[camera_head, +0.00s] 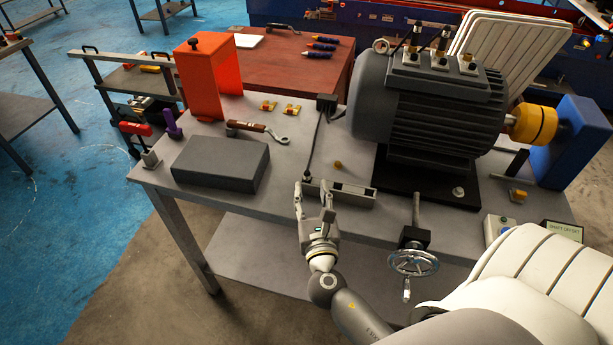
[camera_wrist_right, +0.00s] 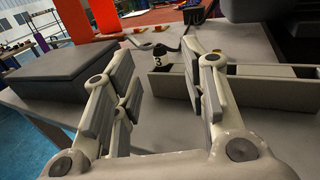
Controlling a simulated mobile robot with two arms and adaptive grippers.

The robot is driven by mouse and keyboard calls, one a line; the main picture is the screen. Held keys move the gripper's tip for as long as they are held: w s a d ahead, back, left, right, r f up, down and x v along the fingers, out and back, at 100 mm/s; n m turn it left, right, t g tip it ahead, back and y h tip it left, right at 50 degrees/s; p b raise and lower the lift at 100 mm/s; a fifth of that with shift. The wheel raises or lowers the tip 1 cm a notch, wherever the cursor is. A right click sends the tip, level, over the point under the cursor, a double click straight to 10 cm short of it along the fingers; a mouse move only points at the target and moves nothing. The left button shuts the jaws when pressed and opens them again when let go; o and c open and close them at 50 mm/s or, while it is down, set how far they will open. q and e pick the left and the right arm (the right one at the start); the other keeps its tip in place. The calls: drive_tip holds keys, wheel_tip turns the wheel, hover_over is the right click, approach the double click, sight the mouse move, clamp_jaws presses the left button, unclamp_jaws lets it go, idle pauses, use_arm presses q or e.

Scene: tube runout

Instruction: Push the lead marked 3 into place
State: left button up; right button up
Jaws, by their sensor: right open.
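The lead marked 3 (camera_wrist_right: 158,60) has a dark end with a white 3 and shows between my right fingers in the wrist view. In the head view its thin black cable (camera_head: 317,140) runs from a small black block beside the motor towards my right fingertips. My right gripper (camera_head: 313,188) is open at the front edge of the bench; its fingers also show apart in the wrist view (camera_wrist_right: 161,55). I cannot tell whether either finger touches the lead. The grey motor (camera_head: 430,110) has several dark-tipped terminals (camera_head: 440,48) on top. My left gripper is not in view.
A narrow grey slotted holder (camera_head: 352,197) lies right of my right gripper. A dark grey block (camera_head: 220,163) lies to the left, with a wrench (camera_head: 258,130) and orange stand (camera_head: 209,80) behind it.

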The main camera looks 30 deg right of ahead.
sight(307, 175)
drive_tip(key=shift+w+d, duration=0.15)
drive_tip(key=shift+w, duration=0.2)
drive_tip(key=p+x, duration=0.1)
drive_tip(key=x, duration=0.3)
drive_tip(key=shift+w+p, duration=0.15)
drive_tip(key=shift+p, duration=0.15)
drive_tip(key=shift+w+d, duration=0.15)
drive_tip(key=shift+w, duration=0.15)
drive_tip(key=shift+w+f, duration=0.1)
drive_tip(key=shift+f, duration=0.05)
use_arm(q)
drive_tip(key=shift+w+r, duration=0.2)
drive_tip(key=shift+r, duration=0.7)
use_arm(e)
clamp_jaws()
